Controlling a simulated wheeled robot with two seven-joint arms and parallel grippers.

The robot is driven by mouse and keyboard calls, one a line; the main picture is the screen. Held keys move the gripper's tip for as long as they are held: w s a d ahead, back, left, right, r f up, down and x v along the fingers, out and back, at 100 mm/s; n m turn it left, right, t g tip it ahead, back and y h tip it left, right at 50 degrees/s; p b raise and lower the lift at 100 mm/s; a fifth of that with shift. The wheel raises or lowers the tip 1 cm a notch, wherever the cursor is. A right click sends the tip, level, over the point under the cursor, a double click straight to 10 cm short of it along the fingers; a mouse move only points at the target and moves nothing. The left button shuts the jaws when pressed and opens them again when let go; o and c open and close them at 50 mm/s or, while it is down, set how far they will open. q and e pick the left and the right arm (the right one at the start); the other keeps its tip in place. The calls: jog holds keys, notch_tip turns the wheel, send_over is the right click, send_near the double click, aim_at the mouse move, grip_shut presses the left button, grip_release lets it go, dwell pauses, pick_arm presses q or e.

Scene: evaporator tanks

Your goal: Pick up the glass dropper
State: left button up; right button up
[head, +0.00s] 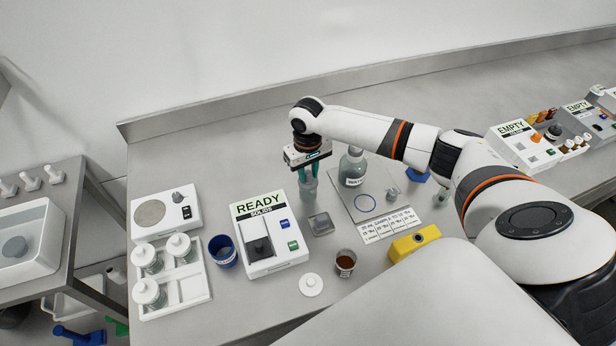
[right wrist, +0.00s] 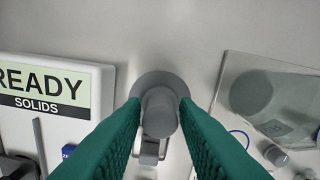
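My right gripper (head: 309,178) points down over the table in the head view, just right of the READY SOLIDS box. Its two green fingers (right wrist: 160,108) stand on either side of a grey, round-topped piece (right wrist: 159,112), which may be the glass dropper. This piece rises from a wider round grey base or bottle (head: 308,192). The fingertips are at or very near its sides; I cannot tell whether they press on it. No gap shows clearly enough to settle this. My left gripper is not in view.
The READY SOLIDS box (head: 267,253) stands front left of the gripper. A tray with a large bottle (head: 353,168) lies to the right. A small grey square dish (head: 321,224), a brown-filled cup (head: 345,263) and a yellow block (head: 414,243) are nearer. The table behind is clear.

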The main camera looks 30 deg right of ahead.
grip_shut()
notch_tip(320, 180, up, 9)
jog(key=shift+r+b, duration=0.2)
jog(key=shift+b, duration=0.85)
jog(key=shift+r+p, duration=0.5)
jog(key=shift+p, duration=0.3)
